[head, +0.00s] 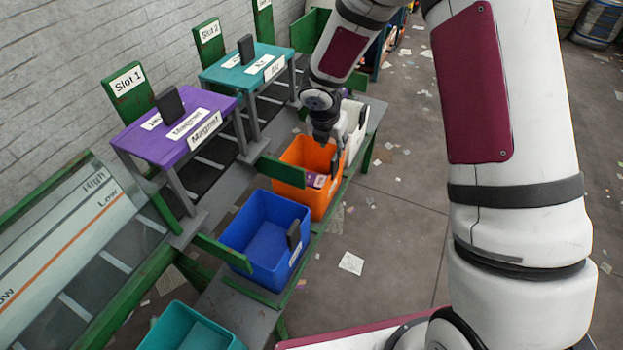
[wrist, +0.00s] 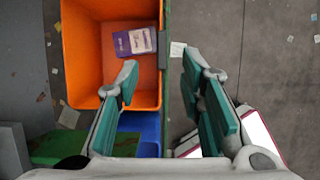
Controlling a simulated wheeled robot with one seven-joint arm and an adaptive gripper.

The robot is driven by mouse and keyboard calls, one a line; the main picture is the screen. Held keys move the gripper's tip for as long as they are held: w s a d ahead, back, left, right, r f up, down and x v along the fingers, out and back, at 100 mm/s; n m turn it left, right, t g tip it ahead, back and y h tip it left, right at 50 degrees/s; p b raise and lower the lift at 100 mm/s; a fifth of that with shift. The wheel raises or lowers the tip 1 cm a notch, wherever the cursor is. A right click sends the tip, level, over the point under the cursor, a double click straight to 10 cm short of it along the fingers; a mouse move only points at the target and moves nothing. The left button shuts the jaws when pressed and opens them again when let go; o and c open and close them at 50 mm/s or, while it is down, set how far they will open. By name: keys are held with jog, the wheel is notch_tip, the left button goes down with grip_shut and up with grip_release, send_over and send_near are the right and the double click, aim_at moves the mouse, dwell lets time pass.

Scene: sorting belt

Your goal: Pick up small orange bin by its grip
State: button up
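The small orange bin (head: 325,201) stands on the grey shelf between a blue bin and a white bin. It also shows at the upper left of the wrist view (wrist: 82,60), with a purple box (wrist: 135,41) inside. My gripper (head: 325,137) is above the bin's far right part in the head view. In the wrist view my gripper (wrist: 160,78) is open with nothing between its fingers. The left finger overlaps the bin's opening and the right finger lies over the floor side, with the bin's right wall between them.
The blue bin (head: 265,237) stands nearer and the white bin (head: 357,128) farther along the shelf. A teal bin (head: 190,330) is at the front. Purple (head: 180,130) and teal (head: 245,65) slot tables stand left. The floor at right is open, with scattered paper.

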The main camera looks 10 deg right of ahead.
aim_at(335, 156)
jog(key=b+x, duration=0.1)
jog(key=x, duration=0.6)
jog(key=shift+w+d+f, duration=0.1)
jog(key=shift+f, duration=0.1)
jog(key=shift+b+x, duration=0.7)
jog(key=shift+x, duration=1.95)
jog(key=shift+s, duration=0.25)
jog(key=shift+c, duration=0.6)
grip_shut()
